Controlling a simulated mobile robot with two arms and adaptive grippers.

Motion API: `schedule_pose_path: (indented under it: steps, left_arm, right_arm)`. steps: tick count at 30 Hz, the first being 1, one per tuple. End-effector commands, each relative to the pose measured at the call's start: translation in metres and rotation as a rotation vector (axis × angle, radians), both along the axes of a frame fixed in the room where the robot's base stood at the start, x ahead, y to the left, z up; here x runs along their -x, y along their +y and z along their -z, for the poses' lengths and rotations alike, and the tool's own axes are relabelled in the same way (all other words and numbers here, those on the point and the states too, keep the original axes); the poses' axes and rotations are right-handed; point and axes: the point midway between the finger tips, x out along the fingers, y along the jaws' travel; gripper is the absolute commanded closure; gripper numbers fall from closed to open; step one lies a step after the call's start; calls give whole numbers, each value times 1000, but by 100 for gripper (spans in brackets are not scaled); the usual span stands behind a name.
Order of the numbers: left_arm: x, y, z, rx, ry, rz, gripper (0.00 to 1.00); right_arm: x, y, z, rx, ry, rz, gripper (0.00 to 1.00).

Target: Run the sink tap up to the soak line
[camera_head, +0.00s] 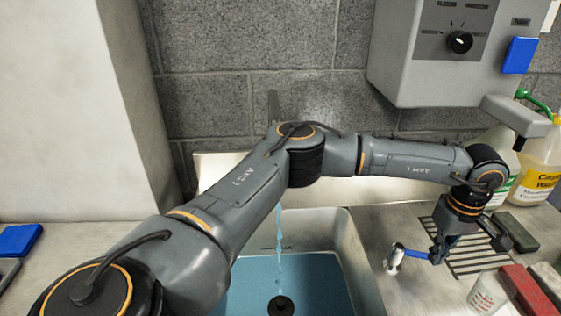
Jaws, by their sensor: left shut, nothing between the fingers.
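A blue stream of water (280,228) falls into the metal sink (355,262), and blue water (245,285) covers the basin floor around a dark round drain piece (280,306). A faint dark mark shows on the sink's back wall, too small to read. The spout is hidden behind my left arm. A small metal tap fitting with a blue lever (411,252) stands on the counter right of the sink. My left gripper (437,257) is shut and empty at the lever's right end; I cannot tell whether it touches. My right gripper is out of view.
A grey dispenser box (415,75) with a dial hangs on the block wall. Jugs (540,165) stand at the right. A slotted drain grate (470,262), a white cup (490,296) and red and dark blocks (525,292) crowd the right counter. A blue pad (18,240) lies far left.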

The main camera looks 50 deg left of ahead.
Motion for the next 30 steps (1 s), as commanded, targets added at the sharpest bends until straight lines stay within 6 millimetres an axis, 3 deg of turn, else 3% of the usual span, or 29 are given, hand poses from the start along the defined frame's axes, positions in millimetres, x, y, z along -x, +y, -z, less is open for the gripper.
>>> schedule_pose_path:
  steps: [15, 26, 30]
  left_arm:
    - [-72, 37, 0, 1, -1, -4, 100]
    - [-76, 40, 0, 0, 0, 0, 100]
    - [-76, 40, 10, -1, 1, 0, 100]
  right_arm:
    - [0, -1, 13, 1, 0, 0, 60]
    - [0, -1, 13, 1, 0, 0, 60]
    - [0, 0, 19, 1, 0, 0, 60]
